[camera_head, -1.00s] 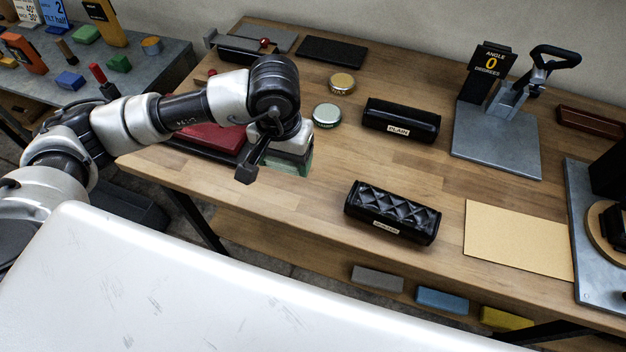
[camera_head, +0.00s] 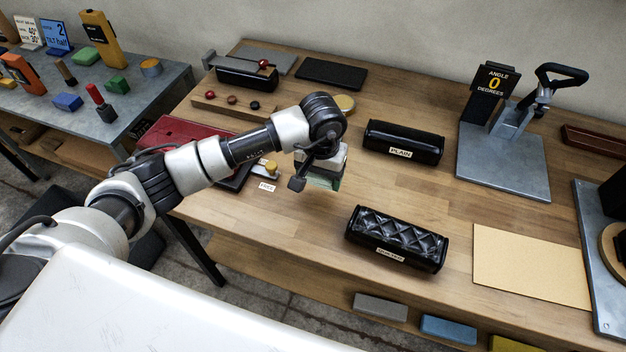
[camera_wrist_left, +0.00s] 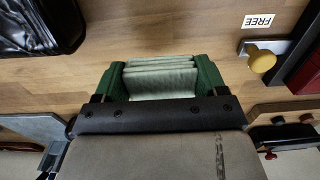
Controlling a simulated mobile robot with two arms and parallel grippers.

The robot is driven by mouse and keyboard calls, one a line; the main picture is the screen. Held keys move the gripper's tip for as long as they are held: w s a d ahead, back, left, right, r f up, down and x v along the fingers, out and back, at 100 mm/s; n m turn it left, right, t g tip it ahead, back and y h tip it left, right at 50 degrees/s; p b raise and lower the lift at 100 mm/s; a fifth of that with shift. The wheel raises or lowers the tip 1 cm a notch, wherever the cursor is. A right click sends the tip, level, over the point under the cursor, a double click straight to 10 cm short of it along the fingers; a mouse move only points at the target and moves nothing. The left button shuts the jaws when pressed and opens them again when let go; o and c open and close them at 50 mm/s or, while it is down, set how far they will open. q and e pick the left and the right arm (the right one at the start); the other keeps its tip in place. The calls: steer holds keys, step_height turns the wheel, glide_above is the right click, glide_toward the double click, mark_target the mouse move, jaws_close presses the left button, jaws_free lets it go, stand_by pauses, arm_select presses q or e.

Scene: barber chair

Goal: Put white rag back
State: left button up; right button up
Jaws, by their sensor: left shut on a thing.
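My left gripper (camera_head: 322,180) is above the wooden workbench, between the red case and the quilted black roll. In the left wrist view its green-padded fingers (camera_wrist_left: 160,70) are shut on a folded pale cloth, the white rag (camera_wrist_left: 160,84), whose stacked layers show between the pads. In the head view the rag is mostly hidden by the gripper. I cannot tell the exact gap between rag and bench. My right gripper is not in view.
The quilted roll (camera_head: 397,238) and the PLAIN roll (camera_head: 402,142) lie to the right. A red case (camera_head: 183,133), a FREE label (camera_head: 267,187) and a yellow knob (camera_wrist_left: 262,61) are left. A tan sheet (camera_head: 530,265) lies farther right. Bare wood lies between gripper and rolls.

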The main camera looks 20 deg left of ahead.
mark_target(313, 193)
arm_select(q)
steer(key=shift+w+a+f, duration=0.2)
steer(key=shift+a+f, duration=0.3)
steer(key=shift+a, duration=0.3)
steer(key=shift+f, duration=0.35)
step_height(313, 193, down, 3)
steer(key=shift+f+p, duration=0.1)
steer(key=shift+p, duration=0.7)
steer(key=shift+f, duration=0.15)
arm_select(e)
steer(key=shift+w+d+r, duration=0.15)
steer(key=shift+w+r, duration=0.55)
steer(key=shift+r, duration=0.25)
arm_select(q)
steer(key=shift+w, duration=0.1)
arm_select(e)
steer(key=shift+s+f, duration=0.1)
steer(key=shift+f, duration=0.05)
arm_select(q)
steer(key=shift+f+b, duration=0.2)
steer(key=shift+b, duration=0.15)
steer(key=o, duration=0.8)
steer(key=shift+r, duration=0.1)
